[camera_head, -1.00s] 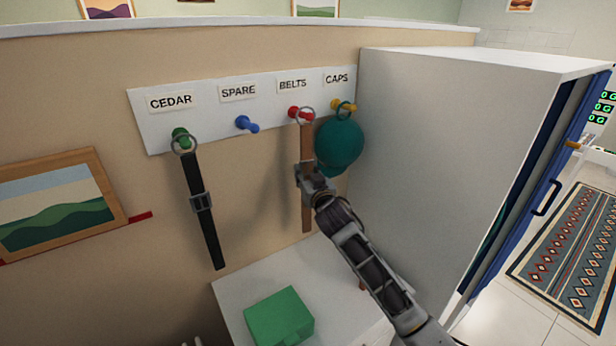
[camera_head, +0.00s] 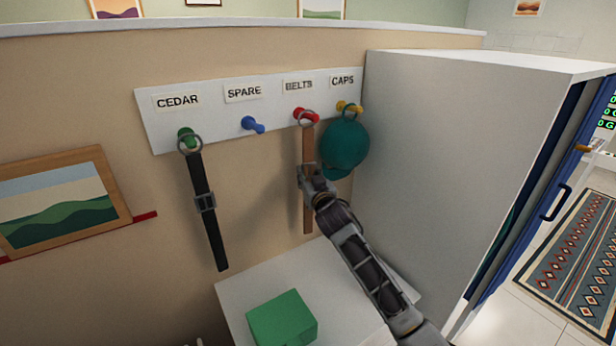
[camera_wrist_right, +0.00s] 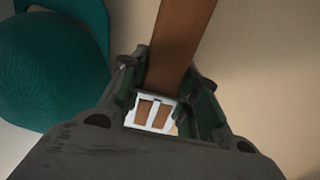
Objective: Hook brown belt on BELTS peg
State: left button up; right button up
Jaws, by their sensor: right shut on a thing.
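The brown belt (camera_head: 308,148) hangs straight down in the head view, with a metal ring at its top. The ring is at the red peg (camera_head: 306,116) under the BELTS label (camera_head: 298,86) and appears to be around it; contact is too small to tell. My right gripper (camera_head: 314,180) is shut on the belt at its buckle. The right wrist view shows the brown strap (camera_wrist_right: 182,45) and the pale buckle (camera_wrist_right: 154,114) between the fingers (camera_wrist_right: 160,105). My left gripper is not clearly in view; only small grey tips show at the bottom edge.
A teal cap (camera_head: 345,146) hangs close right of the belt, on the yellow CAPS peg (camera_head: 350,107). A black belt (camera_head: 206,215) hangs from the green CEDAR peg (camera_head: 187,137). The blue SPARE peg (camera_head: 253,125) is empty. A white wardrobe (camera_head: 440,150) stands right; a green box (camera_head: 282,319) sits below.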

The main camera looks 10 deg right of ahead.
dwell(0.4)
jog(key=o, duration=1.2)
jog(key=s+d, duration=0.1)
jog(key=s, duration=1.1)
jog(key=shift+d, duration=0.25)
